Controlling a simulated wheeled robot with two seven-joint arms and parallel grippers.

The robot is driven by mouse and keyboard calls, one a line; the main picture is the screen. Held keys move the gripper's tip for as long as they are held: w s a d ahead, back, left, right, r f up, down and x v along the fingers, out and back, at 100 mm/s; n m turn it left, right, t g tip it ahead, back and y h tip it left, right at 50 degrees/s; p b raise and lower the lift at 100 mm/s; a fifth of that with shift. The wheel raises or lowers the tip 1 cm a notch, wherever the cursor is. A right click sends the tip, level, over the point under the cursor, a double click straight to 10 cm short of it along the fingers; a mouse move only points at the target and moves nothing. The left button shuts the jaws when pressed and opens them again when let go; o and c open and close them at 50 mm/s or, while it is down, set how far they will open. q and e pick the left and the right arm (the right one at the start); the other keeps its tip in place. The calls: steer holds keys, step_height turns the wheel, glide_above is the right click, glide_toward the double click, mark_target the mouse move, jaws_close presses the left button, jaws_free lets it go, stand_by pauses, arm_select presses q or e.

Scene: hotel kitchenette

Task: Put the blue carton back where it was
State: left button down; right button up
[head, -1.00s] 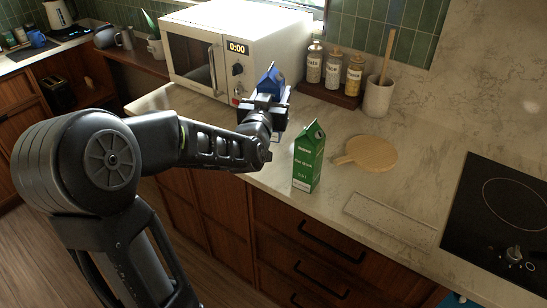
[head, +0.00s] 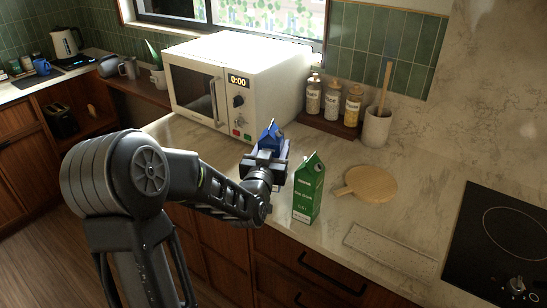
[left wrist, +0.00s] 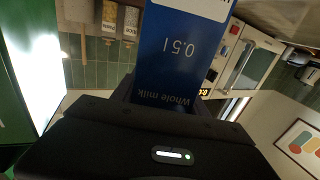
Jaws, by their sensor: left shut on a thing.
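The blue carton (head: 270,138) is held in my left gripper (head: 264,160), over the counter in front of the microwave. A green carton (head: 308,190) stands upright on the counter just right of my left gripper; a green surface also shows at the left edge of the left wrist view. My right gripper is not in view.
A white microwave (head: 240,75) stands behind the blue carton. A spice rack (head: 328,124) with jars and a utensil crock (head: 377,127) are at the back. A round wooden board (head: 371,184) lies right of the green carton. A hob (head: 500,240) is at far right.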

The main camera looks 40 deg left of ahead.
arm_select(q)
step_height(320, 180, down, 4)
steer(key=shift+r, duration=0.2)
steer(key=shift+f, duration=0.1)
steer(key=shift+f, duration=0.15)
steer(key=c, duration=0.6)
jaws_free()
